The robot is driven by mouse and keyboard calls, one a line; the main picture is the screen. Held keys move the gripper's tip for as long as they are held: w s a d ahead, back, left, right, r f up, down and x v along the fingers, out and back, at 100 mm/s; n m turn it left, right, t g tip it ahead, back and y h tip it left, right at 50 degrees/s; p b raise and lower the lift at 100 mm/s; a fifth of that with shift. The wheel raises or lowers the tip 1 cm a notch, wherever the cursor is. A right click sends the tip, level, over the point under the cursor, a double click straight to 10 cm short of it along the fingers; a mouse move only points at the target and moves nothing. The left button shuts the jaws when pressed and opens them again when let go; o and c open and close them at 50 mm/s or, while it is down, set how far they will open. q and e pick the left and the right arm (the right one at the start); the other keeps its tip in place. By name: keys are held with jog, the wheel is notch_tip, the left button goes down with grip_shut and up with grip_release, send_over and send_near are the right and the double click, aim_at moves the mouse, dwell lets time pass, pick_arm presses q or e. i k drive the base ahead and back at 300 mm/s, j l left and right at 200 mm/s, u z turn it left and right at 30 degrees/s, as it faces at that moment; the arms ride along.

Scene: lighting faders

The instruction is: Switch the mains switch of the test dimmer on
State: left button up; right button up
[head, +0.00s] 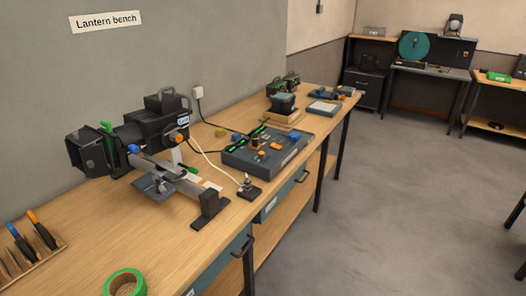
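A low blue-grey control box (266,151) with lit green strips and orange and blue controls sits on the wooden bench; it looks like the test dimmer. I cannot make out which control is its mains switch, or that switch's position. A small black box (249,191) with an upright metal piece on top stands in front of it near the bench edge, with a white cable running to it. Neither of my grippers is in view.
A black lantern (150,128) on a metal stand (209,209) is left of the control box. A green tape roll (125,281) and a tool rack (38,251) are at the near left. Small equipment (284,99) stands behind the box. The floor (380,210) at right is clear.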

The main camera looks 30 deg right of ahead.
aim_at(274, 146)
jog(key=i+l+z, duration=0.15)
jog(key=i+l, duration=0.45)
jog(key=i+l+z, duration=0.1)
jog(key=i+l, duration=0.45)
jog(key=i, duration=0.15)
